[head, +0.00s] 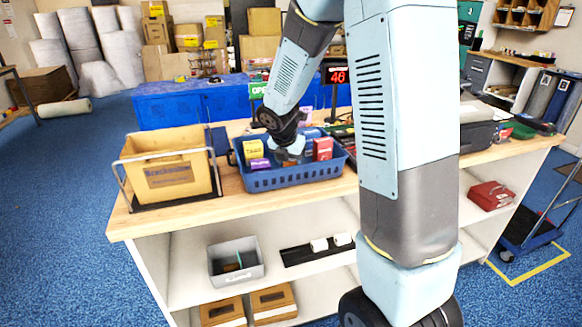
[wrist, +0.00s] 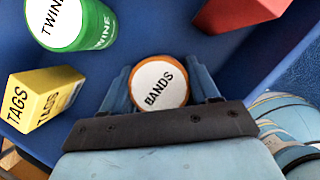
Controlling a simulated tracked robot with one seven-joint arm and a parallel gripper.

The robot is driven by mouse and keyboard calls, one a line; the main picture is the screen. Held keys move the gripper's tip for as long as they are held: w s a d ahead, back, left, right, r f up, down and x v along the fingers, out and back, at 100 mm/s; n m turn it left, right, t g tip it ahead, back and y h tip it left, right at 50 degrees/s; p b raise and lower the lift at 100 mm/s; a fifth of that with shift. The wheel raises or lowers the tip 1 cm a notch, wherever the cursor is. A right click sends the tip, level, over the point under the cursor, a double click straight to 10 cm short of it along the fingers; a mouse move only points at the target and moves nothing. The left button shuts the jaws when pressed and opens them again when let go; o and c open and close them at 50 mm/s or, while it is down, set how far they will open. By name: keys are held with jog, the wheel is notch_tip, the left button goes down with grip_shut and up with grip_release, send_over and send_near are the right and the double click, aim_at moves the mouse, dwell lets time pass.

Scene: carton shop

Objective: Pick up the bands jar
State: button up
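The bands jar (wrist: 160,84) has a white lid with an orange rim, marked BANDS, and stands in the blue basket (head: 292,179). My gripper (wrist: 160,84) reaches down from above, with one finger on each side of the lid. The fingers appear right beside the lid edge; I cannot tell whether they press on it. In the head view my gripper (head: 289,155) is low inside the basket, and I cannot make out the jar there.
In the wrist view, a green twine jar (wrist: 72,22), a yellow tags box (wrist: 45,98) and a red box (wrist: 238,12) are near. A carton in a wire rack (head: 168,172) stands left of the basket. A numbered display (head: 337,76) is behind it.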

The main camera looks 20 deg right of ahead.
jog(key=c, duration=0.5)
